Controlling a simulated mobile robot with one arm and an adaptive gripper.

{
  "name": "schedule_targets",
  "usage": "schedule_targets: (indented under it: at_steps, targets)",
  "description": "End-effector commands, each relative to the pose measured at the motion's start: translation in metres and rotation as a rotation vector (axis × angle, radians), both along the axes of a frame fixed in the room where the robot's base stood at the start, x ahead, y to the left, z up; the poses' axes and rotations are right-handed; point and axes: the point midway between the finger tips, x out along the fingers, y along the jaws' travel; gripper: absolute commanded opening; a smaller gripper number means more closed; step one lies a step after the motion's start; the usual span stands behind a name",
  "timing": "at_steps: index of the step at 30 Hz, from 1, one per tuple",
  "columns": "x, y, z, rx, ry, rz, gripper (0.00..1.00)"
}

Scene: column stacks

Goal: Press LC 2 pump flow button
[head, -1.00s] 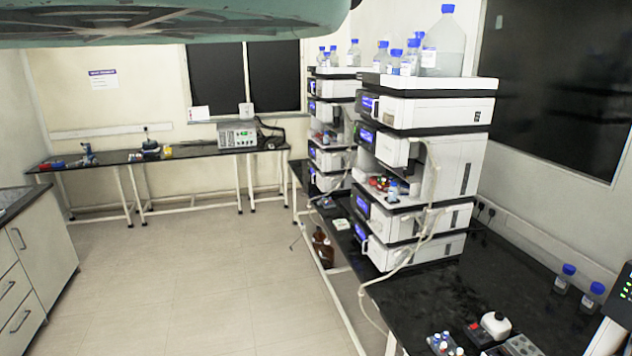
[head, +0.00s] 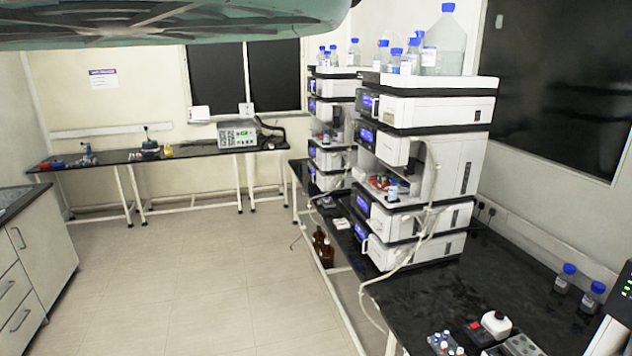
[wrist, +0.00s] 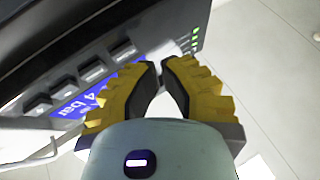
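My gripper (wrist: 160,64) has yellow ribbed fingers with dark pads, and its tips are together with nothing seen between them. It is close to a module's front panel in the wrist view. The panel has a blue screen (wrist: 72,103) reading "4 bar", a row of dark buttons (wrist: 93,70) and green lights (wrist: 195,44). The fingertips are just beside the lights' end of the button row; contact cannot be told. In the head view a near column stack (head: 437,112) and a farther stack (head: 333,87) stand on the bench. No label shows which is LC 2. My gripper is outside that view.
Blue-capped bottles (head: 444,45) stand on top of the stacks. Loose tubing (head: 402,268) hangs down the near stack's front. Small bottles (head: 565,278) and vial racks (head: 444,343) are on the black bench (head: 445,295). The floor (head: 190,270) to the left is clear.

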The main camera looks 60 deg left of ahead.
Motion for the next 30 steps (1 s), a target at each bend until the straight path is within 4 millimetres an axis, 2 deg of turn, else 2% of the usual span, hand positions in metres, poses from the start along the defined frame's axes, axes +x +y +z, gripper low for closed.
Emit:
schedule_targets:
  at_steps: [30]
  targets:
    - [0.0083,-0.0039,-0.0009,-0.001,0.001,-0.003,0.00]
